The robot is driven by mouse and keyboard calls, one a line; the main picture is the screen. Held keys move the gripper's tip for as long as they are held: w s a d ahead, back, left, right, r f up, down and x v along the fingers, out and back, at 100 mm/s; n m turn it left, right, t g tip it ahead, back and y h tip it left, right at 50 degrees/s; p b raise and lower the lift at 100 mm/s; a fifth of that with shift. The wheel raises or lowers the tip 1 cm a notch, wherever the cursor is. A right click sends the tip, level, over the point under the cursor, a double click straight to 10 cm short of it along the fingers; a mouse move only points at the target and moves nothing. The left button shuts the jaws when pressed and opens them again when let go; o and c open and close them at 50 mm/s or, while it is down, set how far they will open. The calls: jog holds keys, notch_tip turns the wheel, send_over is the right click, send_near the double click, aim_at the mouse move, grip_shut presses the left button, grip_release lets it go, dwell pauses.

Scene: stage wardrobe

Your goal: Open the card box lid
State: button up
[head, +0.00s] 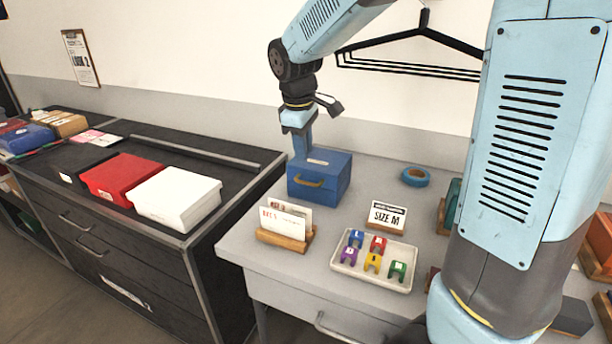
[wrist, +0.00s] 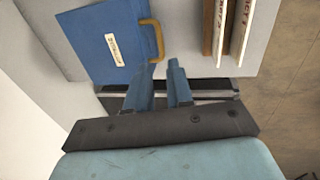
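The blue card box (head: 336,184) stands on the grey table in the head view, with its lid down. It has a brass handle (head: 308,182) on its front and a pale label on top. In the wrist view the box (wrist: 90,35) is at upper left, with the handle (wrist: 158,40) at its right edge. My gripper (head: 302,150) points down at the box's left rear side in the head view. In the wrist view my gripper (wrist: 160,67) shows two blue fingers with a gap between them and nothing held. Whether a finger touches the box is unclear.
A card holder (head: 288,236) stands in front of the box. A tray of coloured clips (head: 342,262), a size sign (head: 388,216) and a blue tape roll (head: 415,177) lie to the right. Red (head: 122,176) and white (head: 176,196) boxes sit on the dark cabinet at left.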

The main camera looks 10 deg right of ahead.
aim_at(306, 183)
jog(key=f, duration=0.3)
jog(key=w+f, duration=0.1)
jog(key=f, duration=0.2)
jog(key=d+f, duration=0.1)
jog(key=f, duration=0.2)
jog(key=shift+w+f, duration=0.15)
jog(key=shift+w, duration=0.05)
grip_shut()
dwell(1.2)
